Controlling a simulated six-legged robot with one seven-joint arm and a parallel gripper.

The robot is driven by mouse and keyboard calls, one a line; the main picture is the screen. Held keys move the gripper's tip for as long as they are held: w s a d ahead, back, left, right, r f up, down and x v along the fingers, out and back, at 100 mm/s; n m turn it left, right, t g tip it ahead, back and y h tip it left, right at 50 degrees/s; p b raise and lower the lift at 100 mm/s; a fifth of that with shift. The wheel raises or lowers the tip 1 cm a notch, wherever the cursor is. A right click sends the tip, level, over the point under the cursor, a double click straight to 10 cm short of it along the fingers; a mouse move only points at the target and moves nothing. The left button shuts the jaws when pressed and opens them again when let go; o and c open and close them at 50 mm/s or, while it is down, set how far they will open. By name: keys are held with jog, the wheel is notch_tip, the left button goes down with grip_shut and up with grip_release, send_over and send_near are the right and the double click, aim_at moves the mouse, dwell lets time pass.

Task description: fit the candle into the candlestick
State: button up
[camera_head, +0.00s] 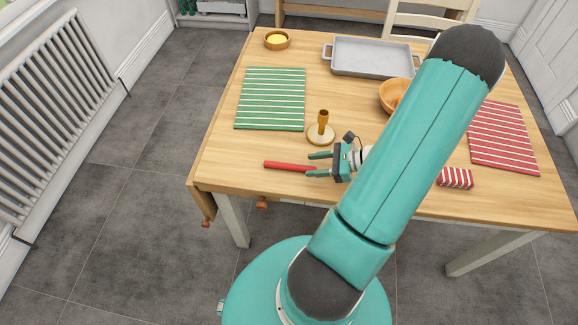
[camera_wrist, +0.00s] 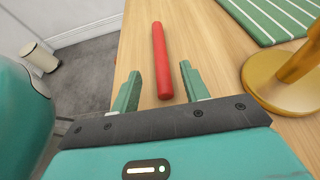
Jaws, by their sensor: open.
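The red candle (camera_head: 284,166) lies flat on the wooden table near its front left edge. In the wrist view the candle (camera_wrist: 161,60) points away from me, with its near end between my open fingertips. The brass candlestick (camera_head: 322,128) stands upright on a pale round base, just behind my gripper. Part of it shows at the right edge of the wrist view (camera_wrist: 290,82). My gripper (camera_head: 318,164) is open and points left, low over the table. Its fingers are on either side of the candle's right end and nothing is gripped.
A green striped mat (camera_head: 271,98) lies behind the candle. A small bowl (camera_head: 277,39), a grey tray (camera_head: 371,57) and an orange bowl (camera_head: 394,95) stand farther back. A red striped mat (camera_head: 503,138) and a red striped bundle (camera_head: 455,178) are at right.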

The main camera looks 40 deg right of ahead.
aim_at(297, 166)
jog(key=x, duration=0.6)
jog(key=shift+w+r, duration=0.1)
grip_shut()
